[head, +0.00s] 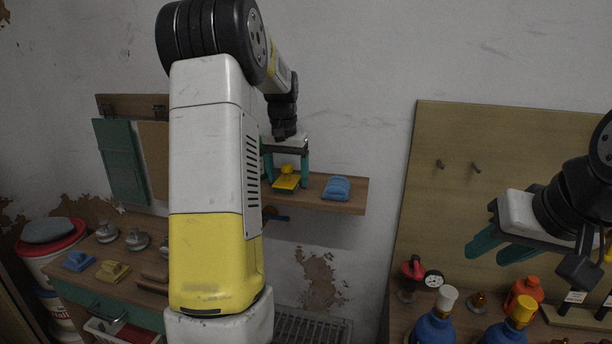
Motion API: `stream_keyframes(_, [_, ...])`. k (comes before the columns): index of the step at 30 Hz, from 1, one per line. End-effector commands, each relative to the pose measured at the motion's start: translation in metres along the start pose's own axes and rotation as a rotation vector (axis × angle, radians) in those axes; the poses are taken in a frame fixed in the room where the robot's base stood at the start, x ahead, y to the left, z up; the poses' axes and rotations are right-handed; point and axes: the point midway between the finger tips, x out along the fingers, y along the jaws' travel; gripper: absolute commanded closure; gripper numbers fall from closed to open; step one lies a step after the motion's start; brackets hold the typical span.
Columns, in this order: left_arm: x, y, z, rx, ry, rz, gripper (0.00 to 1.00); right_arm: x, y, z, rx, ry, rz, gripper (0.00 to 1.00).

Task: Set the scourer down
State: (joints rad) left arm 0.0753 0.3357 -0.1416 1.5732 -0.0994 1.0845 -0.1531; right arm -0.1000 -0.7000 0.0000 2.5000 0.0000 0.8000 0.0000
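A yellow scourer (287,182) with a raised grip on top rests on the wall shelf (350,206). My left gripper (286,180) points down over it, its teal fingers spread on either side of the scourer and apart from its raised grip. A blue ribbed pad (337,188) lies on the shelf to the right. My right gripper (490,250) is at the right, in front of the wooden board, with its teal fingers apart and nothing between them. My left arm hides the shelf's left part.
The left bench (150,293) holds a blue block (78,261), a yellow block (112,271) and metal knobs. Buckets (42,262) stand at far left. Blue bottles (434,326), a gauge (433,278) and an orange jug (525,291) stand below my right gripper.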

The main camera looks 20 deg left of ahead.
Motion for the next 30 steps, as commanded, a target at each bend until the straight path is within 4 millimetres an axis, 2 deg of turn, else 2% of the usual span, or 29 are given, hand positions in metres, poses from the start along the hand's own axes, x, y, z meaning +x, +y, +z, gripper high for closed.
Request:
stream_keyframes(11, [-0.006, 0.0, -0.001, 0.0, 0.003, 0.0, 0.22, 0.0, 0.0, 0.0, 0.0, 0.0, 0.0, 0.64])
stream_keyframes(14, [-0.02, 0.0, -0.002, 0.0, 0.005, 0.0, 0.22, 0.0, 0.0, 0.0, 0.0, 0.0, 0.0, 0.64])
stream_keyframes(24, [-0.092, 0.001, -0.001, 0.001, 0.004, 0.0, 0.22, 0.0, 0.0, 0.0, 0.0, 0.0, 0.0, 0.64])
stream_keyframes(30, [-0.117, 0.0, -0.001, 0.001, 0.002, 0.0, 0.22, 0.0, 0.0, 0.0, 0.0, 0.0, 0.0, 0.64])
